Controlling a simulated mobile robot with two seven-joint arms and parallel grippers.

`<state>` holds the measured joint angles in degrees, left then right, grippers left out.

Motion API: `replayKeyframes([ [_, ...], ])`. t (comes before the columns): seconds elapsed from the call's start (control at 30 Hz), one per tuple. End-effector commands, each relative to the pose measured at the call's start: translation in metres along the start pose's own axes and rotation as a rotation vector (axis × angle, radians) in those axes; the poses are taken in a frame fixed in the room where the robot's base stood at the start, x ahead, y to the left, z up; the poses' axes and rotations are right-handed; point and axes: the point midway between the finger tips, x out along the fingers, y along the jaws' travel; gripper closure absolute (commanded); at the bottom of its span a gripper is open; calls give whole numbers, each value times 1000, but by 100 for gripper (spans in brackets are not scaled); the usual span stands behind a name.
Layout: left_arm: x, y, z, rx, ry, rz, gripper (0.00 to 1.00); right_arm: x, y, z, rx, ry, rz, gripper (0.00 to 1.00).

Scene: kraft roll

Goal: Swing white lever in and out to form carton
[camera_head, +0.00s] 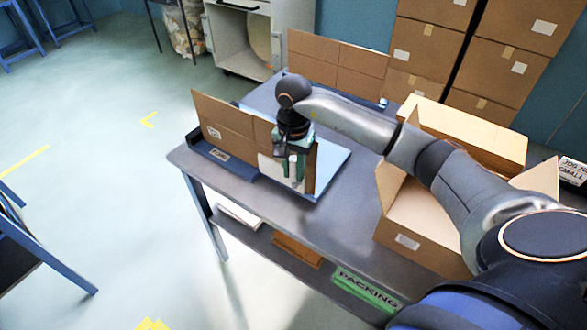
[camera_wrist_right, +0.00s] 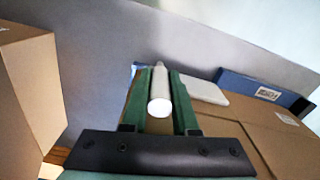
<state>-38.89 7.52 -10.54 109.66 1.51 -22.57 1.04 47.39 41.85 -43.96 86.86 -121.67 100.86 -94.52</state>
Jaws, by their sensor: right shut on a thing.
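My right gripper (camera_head: 293,172) is over the packing table, pointing down beside a brown carton (camera_head: 232,125). The carton stands partly opened on a blue fixture (camera_head: 222,160) near the table's left edge. In the right wrist view, the green fingers of my right gripper (camera_wrist_right: 160,105) are shut on the white lever (camera_wrist_right: 160,103), whose round end faces the camera. The carton (camera_wrist_right: 258,135) fills the lower right of that view, beside the fingers. In the head view the gripper mostly hides the lever. My left gripper is not in view.
An open carton (camera_head: 410,242) stands at the table's right, under my right arm. Another brown carton sheet (camera_head: 335,65) stands at the back. Stacked boxes (camera_head: 510,60) line the wall. The table's front middle (camera_head: 330,220) is clear.

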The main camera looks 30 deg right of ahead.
Motion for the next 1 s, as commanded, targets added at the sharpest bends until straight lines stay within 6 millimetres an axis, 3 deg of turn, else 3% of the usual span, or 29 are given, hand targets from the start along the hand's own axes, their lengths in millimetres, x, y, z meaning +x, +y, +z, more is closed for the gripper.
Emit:
replayKeyframes([
  [0.77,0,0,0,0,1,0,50,0,0,0,1,0,0,100],
  [1.0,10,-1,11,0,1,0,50,2,8,-20,4,4,1,100],
])
